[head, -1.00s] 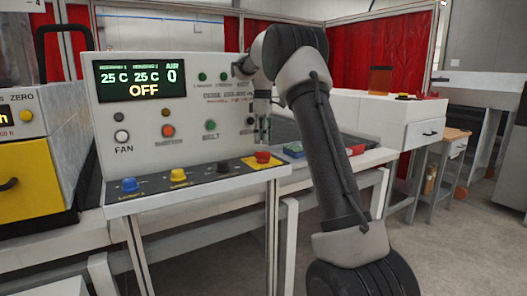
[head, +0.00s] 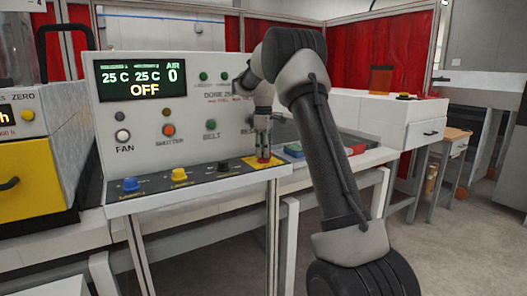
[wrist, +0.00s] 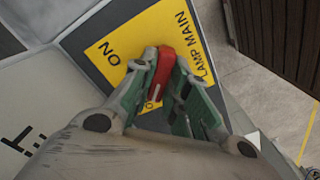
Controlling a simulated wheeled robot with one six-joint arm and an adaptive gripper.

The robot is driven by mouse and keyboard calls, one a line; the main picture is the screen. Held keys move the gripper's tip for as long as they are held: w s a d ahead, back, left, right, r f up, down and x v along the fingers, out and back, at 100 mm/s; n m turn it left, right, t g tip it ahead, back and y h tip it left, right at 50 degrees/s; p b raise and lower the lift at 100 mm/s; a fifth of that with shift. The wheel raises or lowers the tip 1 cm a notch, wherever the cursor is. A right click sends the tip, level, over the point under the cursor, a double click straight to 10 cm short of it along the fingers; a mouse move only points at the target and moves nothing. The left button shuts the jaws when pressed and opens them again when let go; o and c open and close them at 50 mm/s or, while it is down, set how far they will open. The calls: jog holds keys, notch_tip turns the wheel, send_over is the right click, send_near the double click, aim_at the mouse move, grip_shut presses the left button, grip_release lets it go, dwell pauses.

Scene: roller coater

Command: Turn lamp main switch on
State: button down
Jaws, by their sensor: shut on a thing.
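The lamp main switch is a red handle (wrist: 161,70) on a yellow plate (wrist: 111,47) in the wrist view. The plate reads "ON" on one side and "LAMP MAIN" on the other; another word is partly hidden by my gripper. My gripper (wrist: 158,80) is shut on the red handle, with a finger on each side of it. In the head view my gripper (head: 263,157) points down over the yellow plate (head: 252,164) at the right end of the console's sloped front, and it mostly covers the red handle.
The console panel (head: 150,110) has a screen (head: 141,82) reading 25 C, 25 C, AIR 0 and OFF.

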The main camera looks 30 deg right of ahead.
jog(key=shift+m, duration=0.3)
jog(key=m, duration=0.3)
jog(key=shift+m, duration=0.4)
jog(key=m, duration=1.3)
jog(key=shift+m, duration=0.4)
jog(key=c, duration=1.4)
grip_release()
